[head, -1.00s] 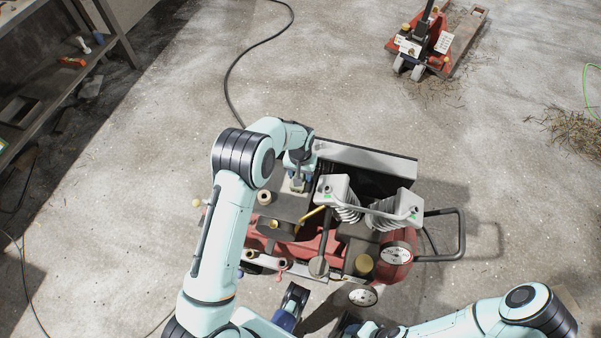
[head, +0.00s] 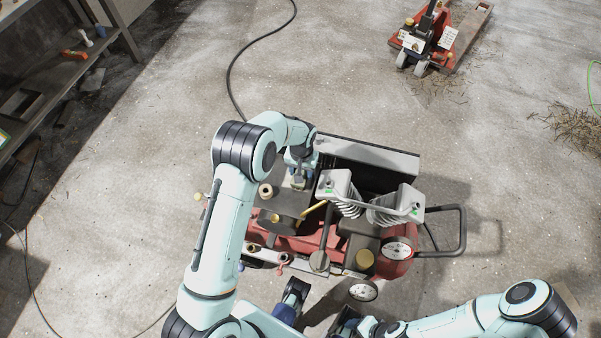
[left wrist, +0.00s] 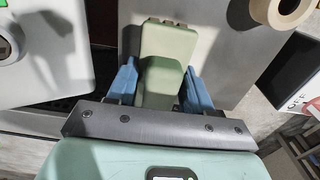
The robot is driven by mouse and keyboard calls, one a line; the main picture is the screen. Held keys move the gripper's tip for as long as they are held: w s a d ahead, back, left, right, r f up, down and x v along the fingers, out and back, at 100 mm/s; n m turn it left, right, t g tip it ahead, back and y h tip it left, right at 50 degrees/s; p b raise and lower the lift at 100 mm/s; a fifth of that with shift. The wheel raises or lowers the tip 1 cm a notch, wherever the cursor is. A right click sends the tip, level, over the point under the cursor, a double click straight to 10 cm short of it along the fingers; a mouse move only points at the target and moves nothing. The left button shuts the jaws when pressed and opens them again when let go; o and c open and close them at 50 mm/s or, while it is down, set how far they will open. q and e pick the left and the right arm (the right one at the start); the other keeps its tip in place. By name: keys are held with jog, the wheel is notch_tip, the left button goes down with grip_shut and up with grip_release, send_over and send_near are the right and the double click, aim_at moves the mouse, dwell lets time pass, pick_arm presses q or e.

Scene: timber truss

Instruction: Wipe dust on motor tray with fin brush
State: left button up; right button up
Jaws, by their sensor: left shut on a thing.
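My left gripper (head: 298,184) is shut on the fin brush, over the left part of a red compressor. In the left wrist view, the pale green body of the fin brush (left wrist: 166,60) sits between the blue fingers (left wrist: 157,88). Below the brush is the flat grey motor tray (left wrist: 212,50), which also shows in the head view (head: 290,204). I cannot tell whether the brush touches the tray. No dust is clearly distinguishable.
A cream roll (left wrist: 281,10) lies on the tray near the brush, also seen in the head view (head: 265,190). Finned cylinder heads (head: 372,203) and a black handle (head: 462,232) stand to the right. A black cable (head: 232,75) crosses the open floor behind.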

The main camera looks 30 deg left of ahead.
pick_arm(q)
jog(key=shift+w+a+f, duration=0.15)
jog(key=shift+w, duration=0.6)
jog(key=shift+s+d+r, duration=0.1)
jog(key=shift+s+d, duration=0.1)
jog(key=shift+s, duration=0.6)
jog(key=shift+s+d+r, duration=0.1)
jog(key=shift+s+d, duration=0.05)
jog(key=shift+s, duration=0.6)
jog(key=shift+w+a+f, duration=0.15)
jog(key=shift+w, duration=0.65)
jog(key=shift+w+a, duration=0.25)
jog(key=shift+w, duration=0.55)
jog(key=shift+r+p, duration=1.7)
jog(key=shift+r, duration=1.5)
jog(key=shift+f, duration=0.1)
